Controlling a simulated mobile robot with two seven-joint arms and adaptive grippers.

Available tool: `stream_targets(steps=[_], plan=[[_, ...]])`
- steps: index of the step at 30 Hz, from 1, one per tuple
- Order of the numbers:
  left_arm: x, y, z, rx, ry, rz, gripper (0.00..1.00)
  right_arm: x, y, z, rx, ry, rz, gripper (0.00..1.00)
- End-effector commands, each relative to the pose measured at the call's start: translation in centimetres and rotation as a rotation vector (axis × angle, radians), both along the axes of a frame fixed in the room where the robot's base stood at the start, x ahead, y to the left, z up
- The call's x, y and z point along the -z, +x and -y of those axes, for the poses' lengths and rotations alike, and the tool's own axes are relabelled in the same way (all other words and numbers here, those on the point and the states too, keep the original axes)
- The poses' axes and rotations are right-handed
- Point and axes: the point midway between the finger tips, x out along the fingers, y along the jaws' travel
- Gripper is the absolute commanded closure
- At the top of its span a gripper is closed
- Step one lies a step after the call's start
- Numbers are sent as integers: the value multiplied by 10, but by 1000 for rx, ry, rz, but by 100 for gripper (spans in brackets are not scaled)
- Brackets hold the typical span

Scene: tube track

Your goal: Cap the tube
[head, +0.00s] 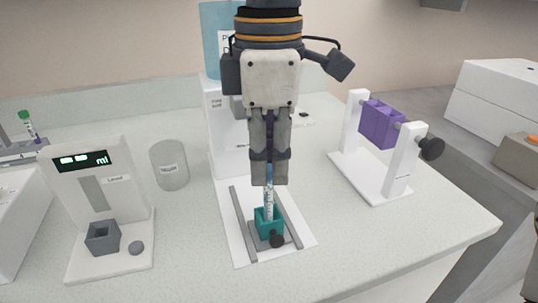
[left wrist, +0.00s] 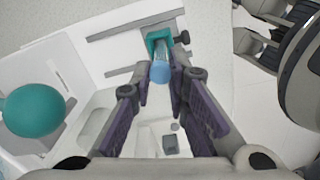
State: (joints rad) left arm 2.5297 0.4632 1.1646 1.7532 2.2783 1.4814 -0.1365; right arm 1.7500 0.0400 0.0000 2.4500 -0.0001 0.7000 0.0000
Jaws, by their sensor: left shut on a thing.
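A clear tube with blue markings (head: 268,204) stands upright in a teal holder (head: 266,224) on a track with grey rails. The holder also shows in the left wrist view (left wrist: 152,36). My left gripper (head: 268,180) points straight down over the holder, its fingers shut on the blue cap (left wrist: 159,73) at the tube's top. The cap is in line with the tube; whether it is fully seated cannot be told. A part that looks like my right gripper (left wrist: 258,42) shows at the upper right of the left wrist view; its fingertips are unclear.
A level-reading device (head: 95,205) and a clear beaker (head: 170,165) stand at left. A purple block on a white stand (head: 380,124) is at right. A white dispenser (head: 217,120) rises behind my gripper. The front right counter is clear.

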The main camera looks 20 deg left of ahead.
Motion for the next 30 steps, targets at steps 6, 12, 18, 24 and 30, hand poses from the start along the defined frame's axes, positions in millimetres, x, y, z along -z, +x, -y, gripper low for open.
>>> stream_targets(steps=[6,12,18,24,30], plan=[[1,0,0,0,0,0,93,0,0,0,0,0,0,100],[3,0,0,0,0,0,93,0,0,0,0,0,0,100],[6,0,0,-1,0,0,93,0,0,0,0,0,0,100],[5,0,0,-1,0,1,83,0,0,0,0,0,0,100],[5,0,0,0,0,0,61,0,0,0,0,0,0,100]])
